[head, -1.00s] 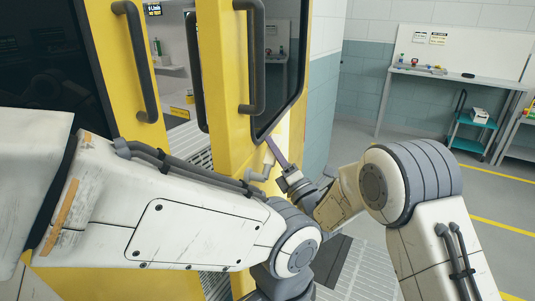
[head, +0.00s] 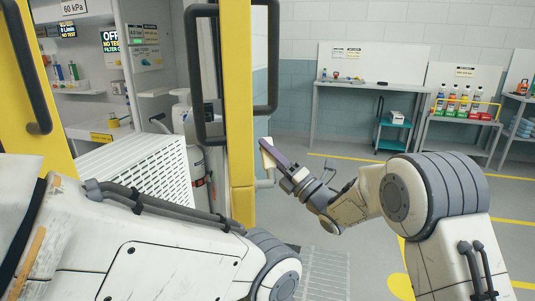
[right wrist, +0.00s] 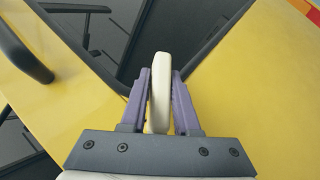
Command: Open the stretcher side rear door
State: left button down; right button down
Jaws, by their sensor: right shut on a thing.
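The yellow rear door (head: 238,110) stands nearly edge-on in the middle of the head view, swung out with a wide gap to its left. A dark bar handle (head: 197,75) is on its left face. My right gripper (head: 266,157) is at the door's lower right side, its purple fingers shut on a pale door handle (head: 265,149). In the right wrist view the pale handle (right wrist: 160,92) sits upright between the two fingers, in front of the yellow panel and dark window. My left arm crosses the lower left; its gripper is out of the picture.
Another yellow door (head: 40,150) with a dark handle is at the far left. Through the gap show a white slatted box (head: 135,165), shelves and bottles. A workbench (head: 370,86) and a teal cart (head: 392,130) stand against the back wall. Floor is clear right of the door.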

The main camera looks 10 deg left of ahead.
jog(key=c, duration=0.7)
grip_release()
jog(key=shift+s, duration=0.1)
jog(key=shift+r, duration=0.1)
jog(key=shift+d, duration=0.1)
jog(key=shift+b+v, duration=0.9)
jog(key=shift+v, duration=4.35)
jog(key=shift+c, duration=0.4)
